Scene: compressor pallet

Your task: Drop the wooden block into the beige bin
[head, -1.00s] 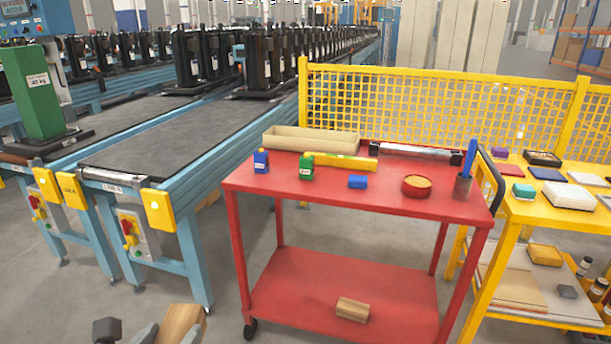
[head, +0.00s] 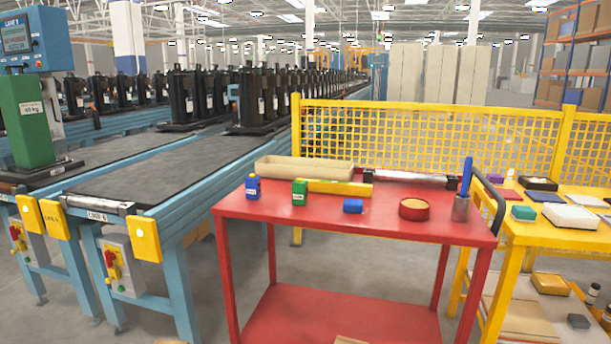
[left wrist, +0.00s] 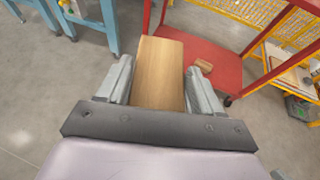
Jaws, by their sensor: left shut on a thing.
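My left gripper (left wrist: 158,80) is shut on a wooden block (left wrist: 160,58), which lies between its two grey fingers in the left wrist view. In the head view only a sliver of wood shows at the bottom edge, left of the cart. The beige bin (head: 290,174) is a long, low, open tray at the back left of the red cart's top. The held block is low, in front of the cart and apart from the bin. The bin's floor is mostly hidden. My right gripper is not in view.
The red cart (head: 330,217) also carries blue and green bottles, a yellow bar, a blue box, a round red container and a cup. Another wooden block (left wrist: 204,64) lies on its lower shelf. Conveyors stand left, a yellow table (head: 560,234) right, a yellow fence behind.

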